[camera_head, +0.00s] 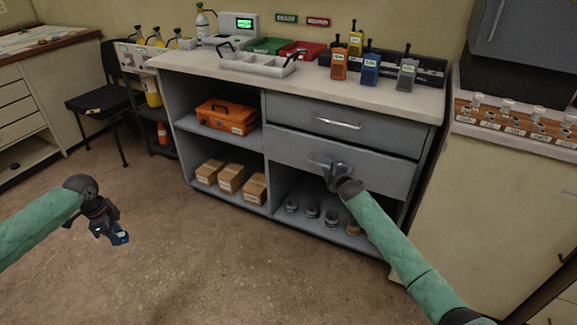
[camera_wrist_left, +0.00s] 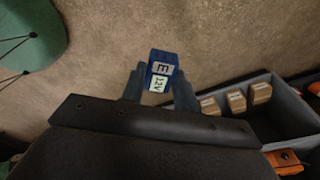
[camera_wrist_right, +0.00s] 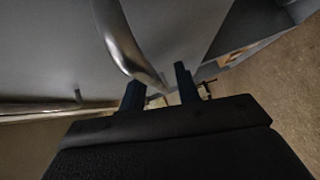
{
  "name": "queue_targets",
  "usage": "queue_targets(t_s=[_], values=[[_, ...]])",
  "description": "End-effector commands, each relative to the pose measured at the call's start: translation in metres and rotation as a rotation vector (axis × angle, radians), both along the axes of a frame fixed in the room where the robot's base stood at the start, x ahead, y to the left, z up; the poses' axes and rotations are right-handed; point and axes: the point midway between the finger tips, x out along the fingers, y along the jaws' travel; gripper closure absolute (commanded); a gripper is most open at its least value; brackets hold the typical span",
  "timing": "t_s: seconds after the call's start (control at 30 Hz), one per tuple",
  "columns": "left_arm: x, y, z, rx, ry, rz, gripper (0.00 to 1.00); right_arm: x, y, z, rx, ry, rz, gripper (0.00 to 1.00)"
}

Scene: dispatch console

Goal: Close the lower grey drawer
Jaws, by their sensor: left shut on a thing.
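The lower grey drawer (camera_head: 290,146) is in the cabinet under the counter, below a similar upper drawer. Its front looks close to the cabinet face; I cannot tell exactly how far out it stands. My right gripper (camera_head: 324,164) is at its handle, which it partly hides in the head view. In the right wrist view, the fingers of my right gripper (camera_wrist_right: 160,90) are apart, with a curved metal handle (camera_wrist_right: 125,40) reaching towards the space between them. My left gripper (camera_head: 118,236) is shut on a blue block (camera_wrist_left: 161,72) marked "E 12V", held over the floor, away from the cabinet.
The upper drawer (camera_head: 380,132) looks shut. Open shelves hold an orange case (camera_head: 226,116), cardboard boxes (camera_head: 231,178) and several small jars (camera_head: 311,211). Coloured handheld devices (camera_head: 370,70) and a grey tray (camera_head: 258,65) stand on the counter. Floor in front is clear.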

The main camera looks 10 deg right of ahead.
Motion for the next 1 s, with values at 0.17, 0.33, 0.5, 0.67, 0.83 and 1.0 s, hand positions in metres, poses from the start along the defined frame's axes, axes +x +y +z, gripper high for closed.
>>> queue_targets(t_s=[0.17, 0.33, 0.5, 0.67, 0.83, 1.0], values=[[0.000, 0.000, 0.000, 0.000, 0.000, 0.000, 0.95, 0.000, 0.000, 0.000, 0.000, 0.000, 0.000, 0.89], [0.000, 0.000, 0.000, 0.000, 0.000, 0.000, 0.95, 0.000, 0.000, 0.000, 0.000, 0.000, 0.000, 1.00], [0.000, 0.000, 0.000, 0.000, 0.000, 0.000, 0.95, 0.001, -0.001, 0.000, 0.000, 0.000, 0.000, 1.00], [0.000, 0.000, -0.004, 0.000, 0.000, 0.000, 0.95, 0.012, -0.008, -0.001, -0.001, 0.001, 0.000, 1.00], [0.000, 0.000, -0.008, 0.000, 0.000, 0.000, 0.95, 0.029, -0.019, -0.001, -0.002, 0.001, 0.000, 1.00], [0.000, 0.000, -0.009, 0.000, 0.000, 0.000, 0.95, 0.035, -0.024, -0.001, -0.001, 0.001, -0.002, 1.00]])
